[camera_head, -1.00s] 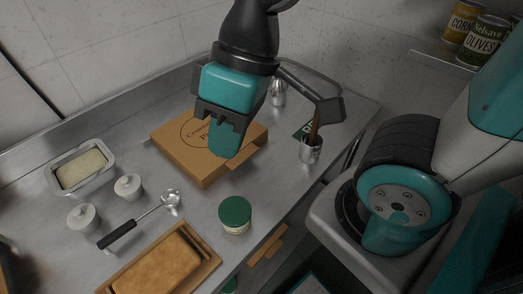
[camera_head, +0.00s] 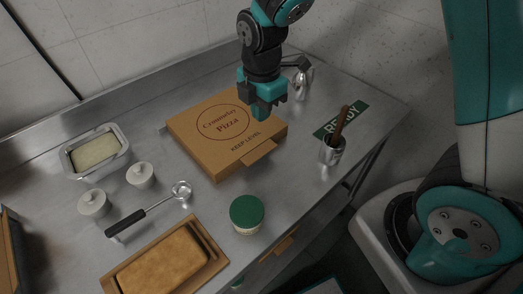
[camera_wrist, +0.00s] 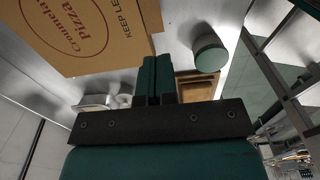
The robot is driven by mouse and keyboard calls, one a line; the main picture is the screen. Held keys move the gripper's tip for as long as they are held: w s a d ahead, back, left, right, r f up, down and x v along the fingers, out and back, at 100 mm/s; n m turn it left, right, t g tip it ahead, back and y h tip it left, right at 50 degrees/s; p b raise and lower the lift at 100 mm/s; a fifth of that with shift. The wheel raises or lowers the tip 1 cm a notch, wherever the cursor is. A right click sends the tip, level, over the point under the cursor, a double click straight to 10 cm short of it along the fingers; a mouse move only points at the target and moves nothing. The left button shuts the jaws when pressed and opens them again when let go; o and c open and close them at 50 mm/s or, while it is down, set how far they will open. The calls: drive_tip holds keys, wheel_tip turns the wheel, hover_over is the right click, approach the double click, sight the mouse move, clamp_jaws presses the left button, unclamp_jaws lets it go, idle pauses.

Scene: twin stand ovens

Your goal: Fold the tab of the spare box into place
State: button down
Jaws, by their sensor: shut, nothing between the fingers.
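The spare box looks to be the flat brown pizza box (camera_head: 205,135) lying closed on the steel counter, marked "KEEP LEVEL". Its tab (camera_head: 259,152) sticks out from the front edge, toward the viewer. My gripper (camera_head: 262,112) is shut and empty, pointing down over the box's right end; whether it touches the lid cannot be told. In the wrist view the shut fingers (camera_wrist: 157,75) stand beside the box (camera_wrist: 85,35), which fills the upper left.
A green-lidded jar (camera_head: 246,213) stands in front of the box. A cup with utensils (camera_head: 332,150) and a green READY mat (camera_head: 341,122) are at right. A loaf (camera_head: 165,262), a ladle (camera_head: 150,208) and a butter dish (camera_head: 95,150) lie left and front.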

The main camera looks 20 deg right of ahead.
sight(261, 157)
wheel_tip(261, 157, down, 14)
drive_tip(key=p, duration=0.3)
drive_tip(key=shift+w, duration=0.1)
idle(0.4)
